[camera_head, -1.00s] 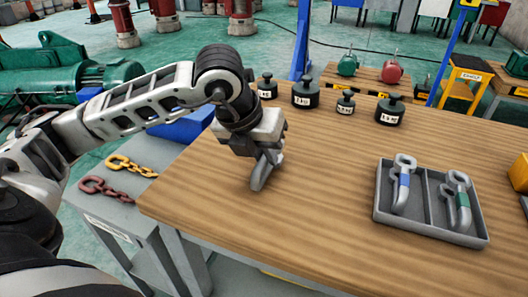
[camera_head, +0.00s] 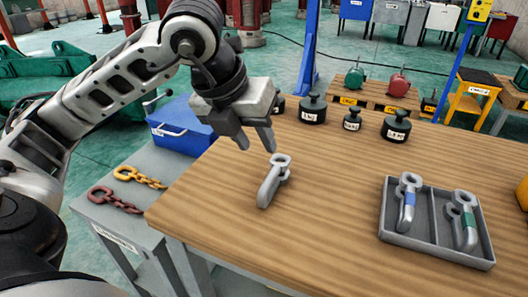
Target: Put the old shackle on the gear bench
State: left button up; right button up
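A plain grey shackle (camera_head: 271,183) without a coloured band lies on the wooden bench top (camera_head: 330,225), near its left side. My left gripper (camera_head: 256,147) is just above and behind it, fingers apart, pointing down, with nothing between them. It looks clear of the shackle. Two more shackles, one with a blue band (camera_head: 407,197) and one with a green band (camera_head: 466,221), lie in separate compartments of a grey tray (camera_head: 431,218) on the right of the bench. My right gripper is not in view. No readable label tells which surface is the gear bench.
Several dark weights, one here (camera_head: 396,126), stand along the back edge. A grey side table (camera_head: 173,160) at left bears a yellow chain (camera_head: 139,176), a dark red chain (camera_head: 115,199) and a blue box (camera_head: 182,127). The bench middle is clear.

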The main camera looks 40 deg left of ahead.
pick_arm(q)
jog(key=shift+v, duration=1.2)
jog(key=shift+r, duration=0.1)
